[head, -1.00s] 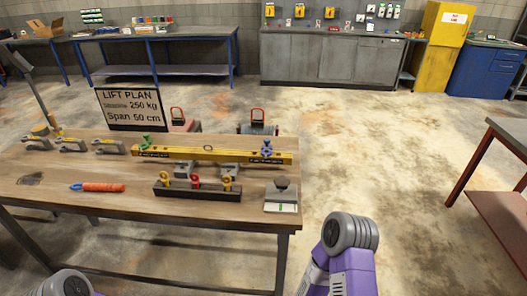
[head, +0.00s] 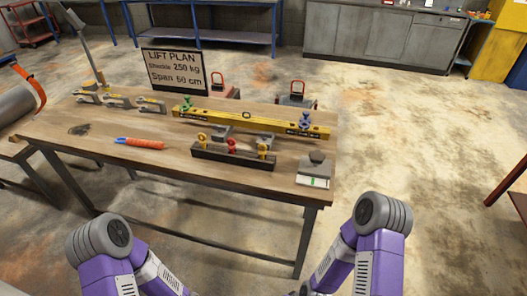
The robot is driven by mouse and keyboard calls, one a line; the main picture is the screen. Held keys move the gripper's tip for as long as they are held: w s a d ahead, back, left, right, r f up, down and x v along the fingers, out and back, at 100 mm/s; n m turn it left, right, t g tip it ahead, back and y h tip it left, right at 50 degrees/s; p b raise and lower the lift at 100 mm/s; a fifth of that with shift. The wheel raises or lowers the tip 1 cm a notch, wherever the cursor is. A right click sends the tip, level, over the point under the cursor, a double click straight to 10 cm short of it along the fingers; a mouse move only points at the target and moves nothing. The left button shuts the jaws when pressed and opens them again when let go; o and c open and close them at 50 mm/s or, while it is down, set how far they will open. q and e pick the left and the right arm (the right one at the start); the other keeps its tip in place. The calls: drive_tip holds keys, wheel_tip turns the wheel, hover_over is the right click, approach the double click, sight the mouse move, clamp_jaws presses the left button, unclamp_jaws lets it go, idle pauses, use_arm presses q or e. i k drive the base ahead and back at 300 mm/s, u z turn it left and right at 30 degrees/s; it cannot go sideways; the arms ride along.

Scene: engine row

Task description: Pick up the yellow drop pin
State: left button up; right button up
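A dark rack (head: 232,160) stands near the front edge of the wooden table and holds a row of ring-topped pins. A yellow pin (head: 202,140) is at its left, a red pin (head: 231,146) in the middle and another yellow-looking pin (head: 262,151) at its right. I cannot tell which yellow one is the drop pin. My two purple arms show at the bottom of the head view, in front of the table. Both grippers are out of the picture.
Behind the rack lies a yellow beam (head: 247,121) with a green and a blue fitting. An orange-handled tool (head: 143,143), several shackles (head: 118,101), a grey block (head: 315,170) and a "LIFT PLAN" sign (head: 177,75) are around it.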

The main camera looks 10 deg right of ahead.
sight(262, 152)
drive_tip(key=u, duration=0.5)
drive_tip(key=k, duration=0.6)
drive_tip(key=u, duration=0.95)
drive_tip(key=i, duration=0.8)
drive_tip(key=z, duration=0.75)
drive_tip(key=i, duration=0.85)
drive_tip(key=z, duration=0.85)
